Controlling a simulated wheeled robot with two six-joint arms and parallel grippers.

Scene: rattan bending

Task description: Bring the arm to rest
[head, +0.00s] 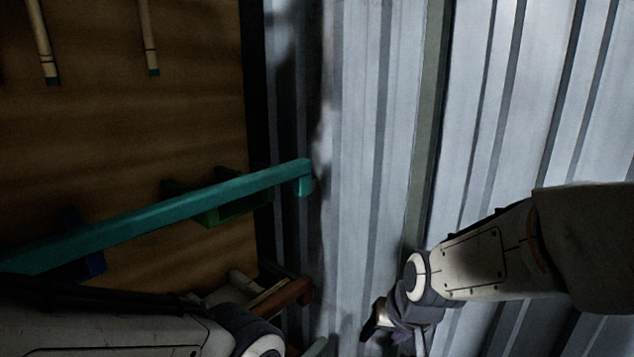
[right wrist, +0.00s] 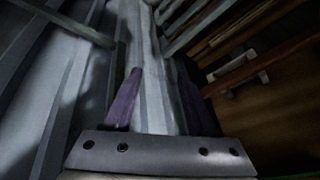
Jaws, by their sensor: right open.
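My right arm (head: 480,262) comes in from the right side of the head view and bends down at its wrist. My right gripper (head: 398,340) is near the bottom of that view, in front of the grey corrugated wall, and is partly cut off by the lower edge. In the right wrist view its two purple fingers (right wrist: 157,100) stand apart with nothing between them. My left arm (head: 130,325) shows at the lower left of the head view; its gripper is out of the picture.
A teal rail (head: 190,212) crosses the left half. Behind it are a green bin (head: 225,212), a blue bin (head: 95,262) and a brown board (head: 130,130) with hanging rods (head: 150,45). A reddish-brown bar (head: 285,298) sits low. The corrugated wall (head: 370,120) fills the right.

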